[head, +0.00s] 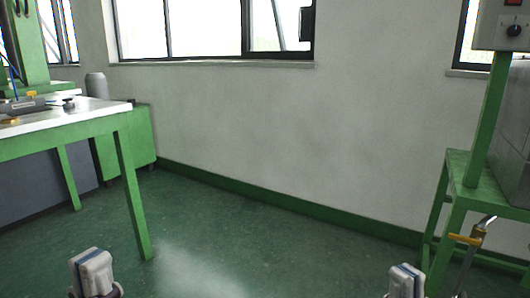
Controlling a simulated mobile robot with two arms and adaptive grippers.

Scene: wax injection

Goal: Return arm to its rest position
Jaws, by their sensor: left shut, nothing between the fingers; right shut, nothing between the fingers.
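My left gripper (92,268) shows at the bottom left of the head view, its pale fingers pointing up and closed together with nothing between them. My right gripper (405,278) shows at the bottom right, also closed and empty. Both are low in the view and apart from the furniture. The arms behind them are mostly cut off by the lower edge of the picture.
A white-topped table (98,106) with green legs stands at the left, with tools on it. A green machine frame (463,185) with a control box (502,25) and a yellow-handled valve (466,239) stands at the right. The green floor (260,245) between is clear.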

